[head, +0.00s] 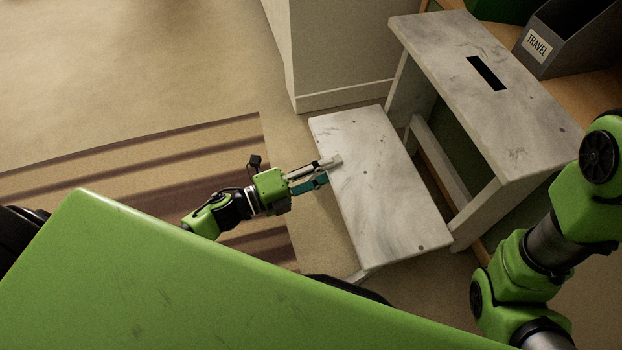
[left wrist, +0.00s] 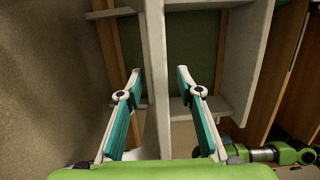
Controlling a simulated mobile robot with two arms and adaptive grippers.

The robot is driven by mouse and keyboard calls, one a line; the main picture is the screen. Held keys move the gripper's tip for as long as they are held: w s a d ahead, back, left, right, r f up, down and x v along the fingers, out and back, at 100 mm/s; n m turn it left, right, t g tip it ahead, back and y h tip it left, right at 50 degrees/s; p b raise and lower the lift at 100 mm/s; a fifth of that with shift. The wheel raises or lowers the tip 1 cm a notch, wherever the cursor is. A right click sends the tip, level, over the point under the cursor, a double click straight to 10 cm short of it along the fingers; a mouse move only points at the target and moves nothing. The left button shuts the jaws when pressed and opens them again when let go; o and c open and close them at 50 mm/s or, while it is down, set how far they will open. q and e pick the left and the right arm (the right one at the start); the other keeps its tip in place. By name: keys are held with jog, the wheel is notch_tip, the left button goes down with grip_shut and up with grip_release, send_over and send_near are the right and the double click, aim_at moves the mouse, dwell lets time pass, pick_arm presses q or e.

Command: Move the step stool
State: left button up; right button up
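The step stool (head: 375,195) is white-grey and marbled, with a lower step and a higher top that has a dark slot. It stands upright on the floor, right of centre. My left gripper (head: 331,169) is at the left edge of the lower step, one finger over it. In the left wrist view the open fingers (left wrist: 160,78) stand on either side of the step's board (left wrist: 156,100), with a gap visible on both sides. My right arm shows at the right of the head view; its gripper is not visible there.
A striped rug (head: 130,165) lies on the floor left of the stool. A pale cabinet or wall corner (head: 340,50) stands behind it. A wooden shelf with a grey box labelled TRAVEL (head: 570,40) is close behind the stool at right. The floor at upper left is clear.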

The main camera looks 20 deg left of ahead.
aim_at(359, 156)
pick_arm(q)
jog(key=b+x, duration=0.2)
jog(key=x, duration=0.5)
jog(key=shift+w+d, duration=0.3)
grip_shut()
